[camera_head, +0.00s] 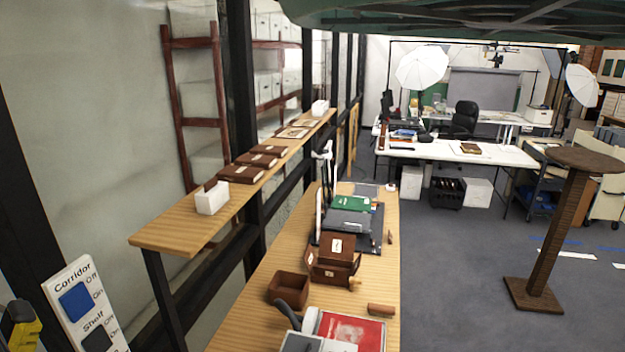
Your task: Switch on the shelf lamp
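A white switch panel (66,300) stands at the lower left, cut by the bottom edge. Its upper part reads "Corridor", with Off and On beside a blue rocker (77,301). Below it, "Shelf" is printed above a dark rocker (97,340), also marked Off and On; its lower end is near the frame's edge. I cannot tell which way either rocker is pressed. A yellow and black part (20,328) at the left edge, left of the panel, may be my gripper. It is cut off, and no fingertips can be made out. No shelf lamp can be identified with certainty.
A wooden shelf (165,229) with brown boxes runs behind the panel. A long wooden table (376,280) holds boxes, folders and a red-covered item. A brown pedestal (560,225) stands at the right. Grey floor (445,270) is clear between table and pedestal.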

